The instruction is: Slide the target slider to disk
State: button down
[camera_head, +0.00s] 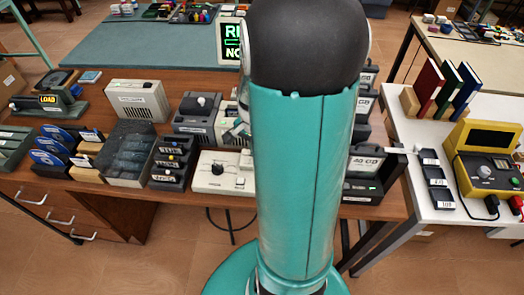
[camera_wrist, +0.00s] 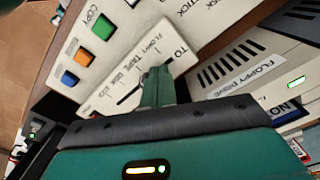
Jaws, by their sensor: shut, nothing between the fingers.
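The slider panel marked "TO" (camera_wrist: 176,42) is a cream plate in the wrist view, with a dark slot (camera_wrist: 128,97) running diagonally. Small labels lie along the slot. "FLOPPY" and "TAPE" read fairly clearly; the others are too small to be sure. My gripper (camera_wrist: 159,74) is shut and empty, its fingertips over or at the upper right part of the slot. I cannot tell whether they touch the panel. The slider's knob is not clearly seen and may be behind the fingers.
A floppy drive (camera_wrist: 235,72) stands to the right.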

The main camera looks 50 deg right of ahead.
jog(key=shift+s+d, duration=0.9)
jog(key=shift+s, duration=0.25)
dwell(0.4)
jog(key=shift+w+a, duration=0.15)
jog(key=shift+w, duration=0.1)
dwell(0.5)
jog(key=shift+r, duration=3.5)
